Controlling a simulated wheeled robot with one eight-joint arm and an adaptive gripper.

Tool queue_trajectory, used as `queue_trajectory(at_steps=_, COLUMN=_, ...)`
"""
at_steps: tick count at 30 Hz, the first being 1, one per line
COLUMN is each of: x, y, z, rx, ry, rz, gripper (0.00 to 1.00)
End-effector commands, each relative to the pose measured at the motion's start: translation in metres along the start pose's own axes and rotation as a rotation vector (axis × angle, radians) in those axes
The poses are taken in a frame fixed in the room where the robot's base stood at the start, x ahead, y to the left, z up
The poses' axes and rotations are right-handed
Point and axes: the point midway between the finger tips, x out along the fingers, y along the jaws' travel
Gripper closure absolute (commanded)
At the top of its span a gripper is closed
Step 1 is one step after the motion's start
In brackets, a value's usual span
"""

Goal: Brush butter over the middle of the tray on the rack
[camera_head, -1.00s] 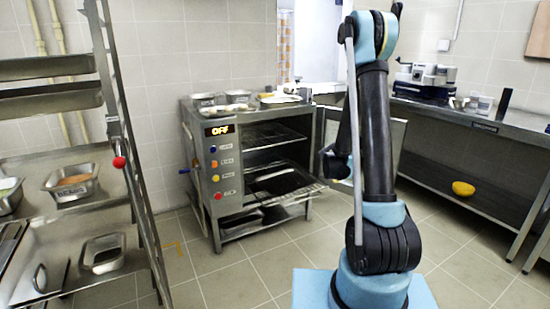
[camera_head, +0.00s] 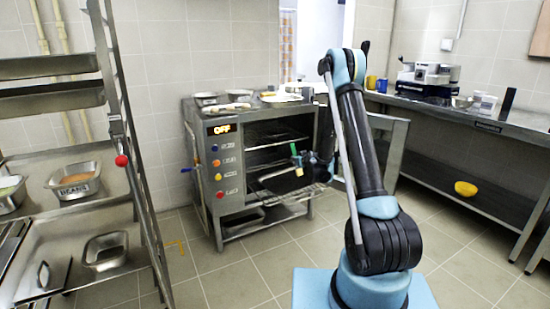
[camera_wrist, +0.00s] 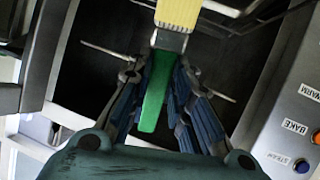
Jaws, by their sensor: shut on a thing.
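A pastry brush (camera_wrist: 157,90) with a green handle and yellow bristles is held in my gripper (camera_wrist: 165,73) in the wrist view; the fingers are shut on its handle. The bristles point to the top of the picture. The brush (camera_head: 296,156) also shows small in the head view, in front of the open oven, with my gripper (camera_head: 306,160) beside it. The dark tray (camera_head: 282,182) sits on the pulled-out lower rack (camera_head: 312,190). In the wrist view the tray (camera_wrist: 100,62) lies behind the brush. I cannot tell whether the bristles touch it. No butter can be made out.
The steel oven (camera_head: 228,196) reads OFF and has coloured buttons; its open door (camera_head: 394,140) is to the right, behind my arm. A shelf rack with a ladder-like frame (camera_head: 122,160) stands at left. A counter (camera_head: 470,118) runs along the right. Floor before the oven is clear.

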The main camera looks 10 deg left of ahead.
Motion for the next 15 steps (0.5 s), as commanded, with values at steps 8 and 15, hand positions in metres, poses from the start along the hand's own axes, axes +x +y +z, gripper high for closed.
queue_trajectory(at_steps=8, x=0.060, y=-0.051, z=-0.032, rx=-0.059, ry=0.088, rz=-0.164, gripper=1.00)
queue_trajectory(at_steps=15, x=0.088, y=-0.076, z=-0.051, rx=-0.082, ry=0.135, rz=-0.233, gripper=1.00)
